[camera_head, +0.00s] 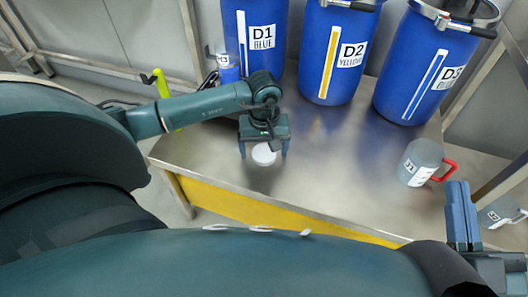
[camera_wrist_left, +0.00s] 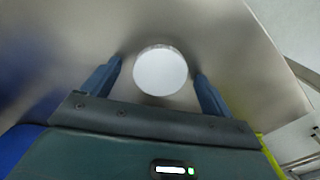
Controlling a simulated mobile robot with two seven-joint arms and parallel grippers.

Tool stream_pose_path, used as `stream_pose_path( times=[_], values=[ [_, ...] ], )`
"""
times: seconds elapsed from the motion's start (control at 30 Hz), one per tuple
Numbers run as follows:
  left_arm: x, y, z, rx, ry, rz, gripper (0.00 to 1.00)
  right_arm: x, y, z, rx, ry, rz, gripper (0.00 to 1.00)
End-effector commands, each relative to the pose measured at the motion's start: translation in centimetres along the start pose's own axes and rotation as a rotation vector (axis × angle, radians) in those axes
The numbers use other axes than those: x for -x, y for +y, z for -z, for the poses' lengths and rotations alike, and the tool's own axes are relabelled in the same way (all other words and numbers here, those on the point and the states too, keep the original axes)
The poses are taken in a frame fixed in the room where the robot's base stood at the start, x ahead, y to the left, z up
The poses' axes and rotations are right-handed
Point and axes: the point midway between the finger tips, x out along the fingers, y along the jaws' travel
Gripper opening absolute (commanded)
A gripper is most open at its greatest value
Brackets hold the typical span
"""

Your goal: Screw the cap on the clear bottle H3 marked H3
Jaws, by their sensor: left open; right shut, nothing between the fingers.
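A white round cap (camera_head: 264,155) shows on the steel table below my left gripper (camera_head: 263,150). In the left wrist view the cap (camera_wrist_left: 161,72) is a plain white disc seen from above, between the tips of the open left gripper (camera_wrist_left: 157,67), with a gap to each finger. I cannot tell whether it lies on the table or sits on something. No clear bottle marked H3 can be made out in either view. My right gripper (camera_head: 461,215) is shut and empty at the lower right, beyond the table's right side.
Blue drums D1 (camera_head: 258,62), D2 (camera_head: 325,75) and D3 (camera_head: 408,95) stand along the back. A small blue container (camera_head: 228,70) stands by D1. A grey jug with a red handle (camera_head: 417,150) is at the right. The table's middle (camera_head: 335,165) is clear.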

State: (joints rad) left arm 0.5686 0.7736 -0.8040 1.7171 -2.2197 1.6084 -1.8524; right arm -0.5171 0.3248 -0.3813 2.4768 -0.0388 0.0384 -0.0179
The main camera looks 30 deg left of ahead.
Motion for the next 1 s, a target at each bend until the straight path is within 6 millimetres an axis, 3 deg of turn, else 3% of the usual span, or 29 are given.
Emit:
stream_pose_path(
  times=[0.6, 0.87, 1.0],
  values=[
    [0.0, 0.0, 0.0, 0.0, 0.0, 0.0, 0.39, 0.0, 0.1, -0.1, 0.0, -0.003, -0.002, 0.0],
    [0.3, 0.0, 0.0, 0.0, 0.001, 0.0, 0.38, 0.0, 0.1, 0.0, -0.001, -0.004, -0.003, 0.0],
    [2.1, 0.0, 0.1, 0.001, 0.003, 0.0, 0.38, 0.0, 0.0, 0.0, -0.019, -0.037, -0.006, 0.0]
  ],
)
